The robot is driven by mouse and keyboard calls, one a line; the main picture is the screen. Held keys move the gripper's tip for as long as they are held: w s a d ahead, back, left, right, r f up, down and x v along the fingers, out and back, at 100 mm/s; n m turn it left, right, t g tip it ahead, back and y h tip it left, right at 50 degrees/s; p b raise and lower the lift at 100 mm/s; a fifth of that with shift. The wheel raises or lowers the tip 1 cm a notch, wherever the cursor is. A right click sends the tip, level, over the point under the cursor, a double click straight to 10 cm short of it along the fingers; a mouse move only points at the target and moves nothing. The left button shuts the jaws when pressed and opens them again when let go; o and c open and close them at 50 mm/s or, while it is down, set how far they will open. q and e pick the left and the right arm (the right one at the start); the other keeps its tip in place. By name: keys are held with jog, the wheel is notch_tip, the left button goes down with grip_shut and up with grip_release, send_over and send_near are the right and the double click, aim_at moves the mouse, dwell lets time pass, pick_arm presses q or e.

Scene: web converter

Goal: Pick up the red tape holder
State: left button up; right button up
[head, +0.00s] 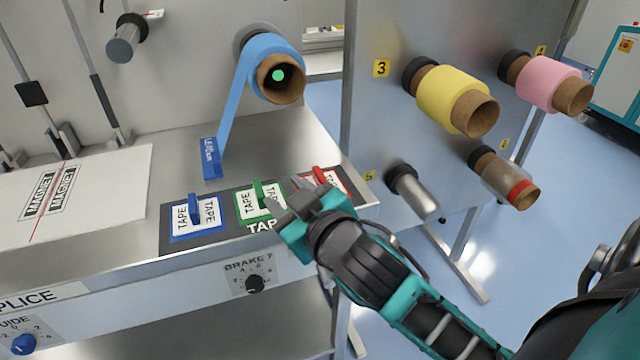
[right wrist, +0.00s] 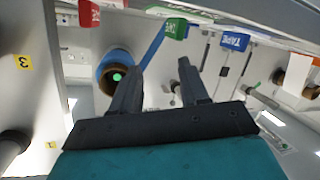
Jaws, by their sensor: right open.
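The red tape holder (head: 321,176) sits at the right end of the dark tape strip on the machine's front edge. It is a white label plate with a red handle, and my right gripper partly hides it in the head view. It also shows at the top left of the right wrist view (right wrist: 88,13). My right gripper (head: 290,193) is open and empty, just in front of the red and green holders. Its two fingers show apart in the right wrist view (right wrist: 159,72), with nothing between them. My left gripper is not in view.
The green tape holder (head: 258,198) and blue tape holder (head: 194,214) stand left of the red one. A blue tape roll (head: 262,50) hangs behind, its strip running down to the table. A steel panel with yellow (head: 448,95) and pink (head: 547,82) rolls stands at the right.

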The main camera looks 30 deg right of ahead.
jog(key=w+a+r+n+t+y, duration=0.1)
jog(key=a+r+n+t+y, duration=0.25)
jog(key=r, duration=0.45)
jog(key=w+a+r+n+t+y, duration=0.1)
jog(key=a+r+n+t+y, duration=0.2)
jog(key=r+n+y, duration=0.35)
jog(key=s+a+r+n+g+y, duration=0.3)
jog(key=a+n+g+y, duration=0.25)
jog(key=n+g, duration=0.2)
jog(key=s+a+r+n+g+y, duration=0.35)
jog(key=n+g+y, duration=0.3)
jog(key=n, duration=0.25)
jog(key=n+g+h, duration=0.3)
jog(key=g+h, duration=0.1)
jog(key=h, duration=1.8)
send_near(321, 174)
jog(key=x, duration=0.2)
jog(key=shift+s+a+f, duration=0.1)
jog(key=shift+a+f, duration=0.05)
jog(key=shift+f, duration=0.25)
jog(key=shift+x, duration=3.1)
jog(key=shift+w, duration=0.2)
